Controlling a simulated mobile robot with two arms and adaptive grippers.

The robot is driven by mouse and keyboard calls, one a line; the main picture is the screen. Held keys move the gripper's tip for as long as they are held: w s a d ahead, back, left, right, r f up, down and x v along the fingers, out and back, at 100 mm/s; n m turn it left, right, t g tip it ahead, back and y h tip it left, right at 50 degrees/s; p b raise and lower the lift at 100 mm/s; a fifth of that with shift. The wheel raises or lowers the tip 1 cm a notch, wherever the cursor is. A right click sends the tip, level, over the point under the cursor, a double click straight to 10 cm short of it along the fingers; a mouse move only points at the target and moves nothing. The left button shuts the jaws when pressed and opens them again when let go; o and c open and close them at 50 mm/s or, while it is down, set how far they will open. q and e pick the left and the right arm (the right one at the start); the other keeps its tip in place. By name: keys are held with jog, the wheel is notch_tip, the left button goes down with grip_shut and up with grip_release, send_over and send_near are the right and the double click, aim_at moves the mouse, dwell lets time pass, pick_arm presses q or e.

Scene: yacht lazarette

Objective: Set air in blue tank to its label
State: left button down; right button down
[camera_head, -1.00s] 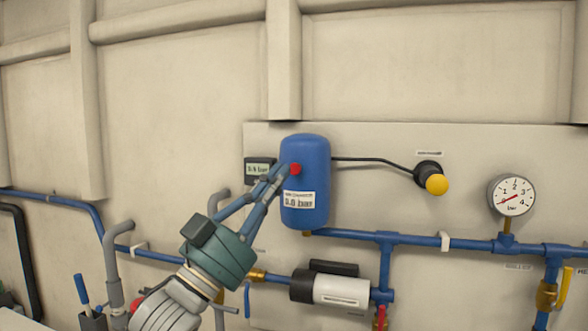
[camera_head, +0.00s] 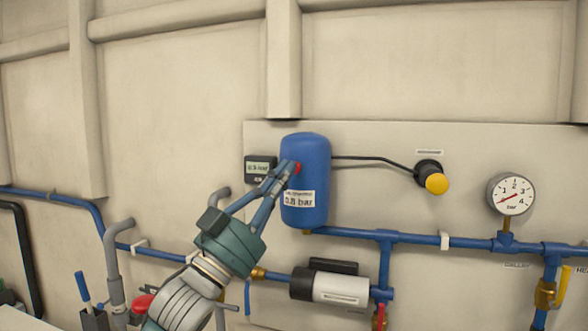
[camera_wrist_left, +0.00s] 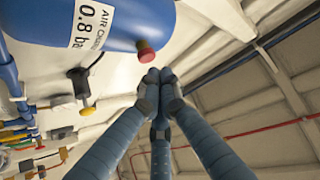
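The blue tank (camera_head: 305,165) hangs on the pale panel. Its white label (camera_head: 299,199) reads 0.8 bar, and "AIR CHARGE" shows on the label in the left wrist view (camera_wrist_left: 92,22). A red button (camera_head: 297,168) sticks out of the tank's side; it also shows in the left wrist view (camera_wrist_left: 147,52). A small display (camera_head: 260,168) is left of the tank, its digits too small to read surely. My left gripper (camera_head: 289,172) has its fingertips together, at the red button in the head view. Contact is unclear. My right gripper is out of view.
A black hose (camera_head: 375,160) links the tank to a yellow knob (camera_head: 437,184) on a black mount. A round gauge (camera_head: 511,194) stands right. Blue pipes (camera_head: 350,235) and a black-and-white cylinder (camera_head: 340,289) lie below. The wall above is clear.

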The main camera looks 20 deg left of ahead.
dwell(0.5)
pick_arm(q)
jog(key=shift+w, duration=0.15)
jog(key=shift+w, duration=0.3)
jog(key=shift+w+p, duration=0.3)
jog(key=shift+w, duration=0.15)
dwell(0.9)
jog(key=shift+s, duration=0.1)
dwell(0.4)
jog(key=shift+s, duration=0.8)
